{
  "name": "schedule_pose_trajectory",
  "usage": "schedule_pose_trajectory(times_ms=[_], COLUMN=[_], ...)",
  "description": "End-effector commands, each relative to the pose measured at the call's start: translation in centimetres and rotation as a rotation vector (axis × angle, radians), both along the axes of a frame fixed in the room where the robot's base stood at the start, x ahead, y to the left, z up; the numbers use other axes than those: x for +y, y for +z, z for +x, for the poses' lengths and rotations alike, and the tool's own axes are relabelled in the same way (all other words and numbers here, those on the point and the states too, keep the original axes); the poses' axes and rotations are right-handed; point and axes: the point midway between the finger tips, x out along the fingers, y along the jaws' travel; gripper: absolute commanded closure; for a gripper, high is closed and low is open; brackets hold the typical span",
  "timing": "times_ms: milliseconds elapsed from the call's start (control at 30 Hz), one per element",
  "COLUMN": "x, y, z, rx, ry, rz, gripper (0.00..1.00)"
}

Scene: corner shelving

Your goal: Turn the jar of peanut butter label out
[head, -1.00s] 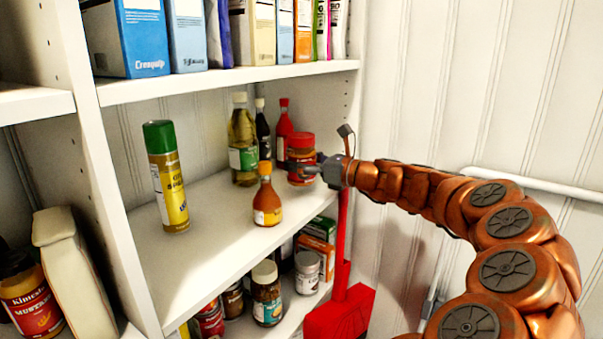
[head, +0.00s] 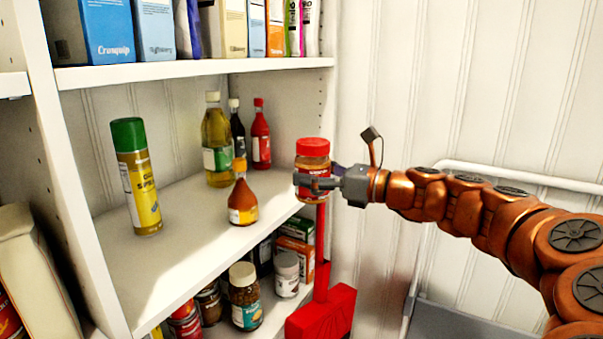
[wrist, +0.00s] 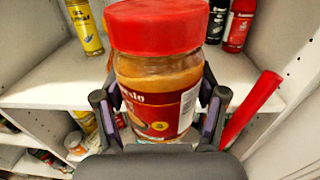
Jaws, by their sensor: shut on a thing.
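The jar of peanut butter (head: 313,166) has a red lid and a red label. It is upright in my gripper (head: 318,184), at the right front of the middle shelf, apparently held out past the shelf edge. In the wrist view the jar (wrist: 158,75) fills the middle, with one finger of my gripper (wrist: 160,118) on each side of it. Part of the red label's front and a white panel with small print at its right face the wrist camera. The fingers hide part of the jar's lower sides.
On the middle shelf (head: 185,235) stand a green-capped spray can (head: 137,180), an orange sauce bottle (head: 242,198), an oil bottle (head: 217,145), a dark bottle (head: 236,130) and a red bottle (head: 260,135). A red long-handled object (head: 322,310) stands below the jar. The shelf's front right is clear.

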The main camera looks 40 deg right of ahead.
Motion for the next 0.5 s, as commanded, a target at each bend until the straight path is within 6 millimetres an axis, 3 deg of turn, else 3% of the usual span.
schedule_pose_trajectory(times_ms=[267,500], x=[0.1,-0.6], y=[0.3,0.3], z=[-1.3,1.0], rx=[-0.003,-0.013], ry=[-0.002,0.006], rz=[0.0,0.006], gripper=[0.96,0.96])
